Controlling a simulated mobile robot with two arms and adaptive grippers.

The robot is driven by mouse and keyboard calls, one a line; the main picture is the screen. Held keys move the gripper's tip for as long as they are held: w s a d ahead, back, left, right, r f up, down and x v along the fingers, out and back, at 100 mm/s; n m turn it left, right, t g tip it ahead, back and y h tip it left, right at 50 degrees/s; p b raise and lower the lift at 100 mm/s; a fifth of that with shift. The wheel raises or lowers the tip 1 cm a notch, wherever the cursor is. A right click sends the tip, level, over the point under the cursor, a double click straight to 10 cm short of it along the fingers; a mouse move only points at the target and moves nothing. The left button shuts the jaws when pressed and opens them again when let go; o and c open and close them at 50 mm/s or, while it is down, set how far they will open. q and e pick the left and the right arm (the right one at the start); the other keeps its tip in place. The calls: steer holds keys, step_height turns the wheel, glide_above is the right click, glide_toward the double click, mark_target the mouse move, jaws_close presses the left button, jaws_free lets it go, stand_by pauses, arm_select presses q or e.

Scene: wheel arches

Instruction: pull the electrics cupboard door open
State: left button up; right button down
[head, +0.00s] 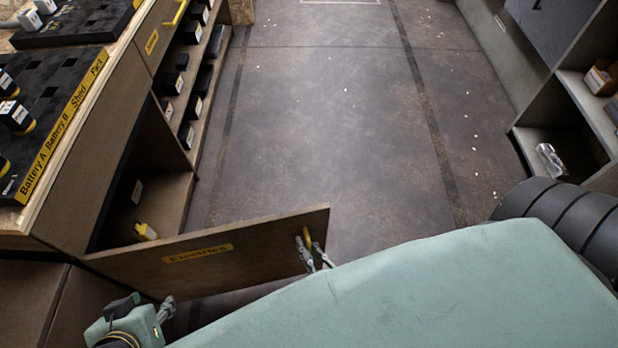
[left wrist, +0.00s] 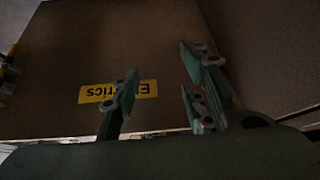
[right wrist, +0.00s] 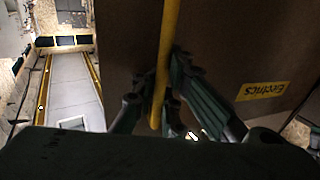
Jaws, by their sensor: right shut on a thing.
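The electrics cupboard door (head: 255,255) is brown with a yellow "Electrics" label. It stands swung out from the left-hand cabinet, and the inside of the cupboard (head: 165,193) shows behind it. Its yellow handle (right wrist: 168,45) is near the door's free edge. My right gripper (head: 316,258) is shut on the handle; in the right wrist view its fingers (right wrist: 164,92) are around the bar's lower end. My left gripper (head: 166,309) is low beside the near side of the door. In the left wrist view its fingers (left wrist: 158,88) are apart and empty in front of the door's label.
A yellow-and-white item (head: 144,231) lies inside the cupboard. A black battery rack (head: 75,95) tops the cabinet at left. Open shelves (head: 590,100) stand at right. The floor (head: 330,120) between is clear apart from small pale specks.

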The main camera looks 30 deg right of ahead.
arm_select(q)
steer(key=shift+s+a+f+g, duration=0.1)
steer(key=shift+s+f+g, duration=0.1)
steer(key=shift+s, duration=0.25)
steer(key=shift+s+a+f+g, duration=0.1)
steer(key=shift+s+g, duration=0.1)
steer(key=shift+s, duration=0.25)
arm_select(e)
steer(key=shift+s+a+r, duration=0.1)
steer(key=shift+s+a, duration=0.1)
steer(key=shift+s, duration=0.75)
steer(key=c, duration=2.1)
jaws_free()
arm_select(q)
steer(key=shift+d, duration=0.1)
arm_select(e)
steer(key=s, duration=1.2)
steer(key=shift+d, duration=0.3)
